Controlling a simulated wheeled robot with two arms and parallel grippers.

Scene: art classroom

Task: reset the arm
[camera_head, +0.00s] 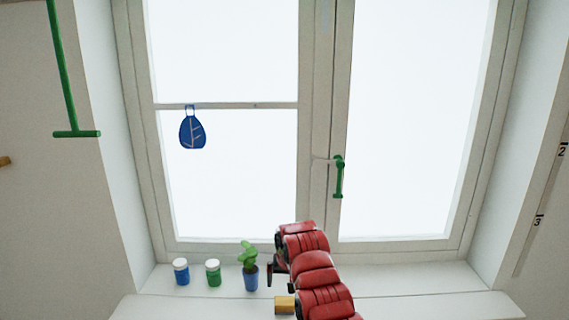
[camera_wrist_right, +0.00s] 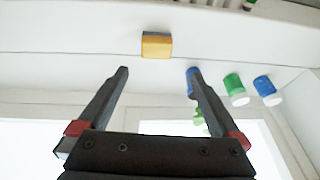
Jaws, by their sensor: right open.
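My right arm, with red segments, rises from the bottom of the head view in front of the window sill. Its dark right gripper (camera_head: 272,273) is partly hidden behind the arm, close to the potted plant in the picture. In the right wrist view the two fingers of the gripper (camera_wrist_right: 160,75) are spread apart with nothing held between them. A yellow block with a dark side (camera_wrist_right: 157,46) lies beyond the fingertips. My left gripper is not in view.
The yellow block (camera_head: 284,305) lies beside my arm. A green window handle (camera_head: 339,177) and a blue leaf ornament (camera_head: 192,131) are above. The right sill is clear.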

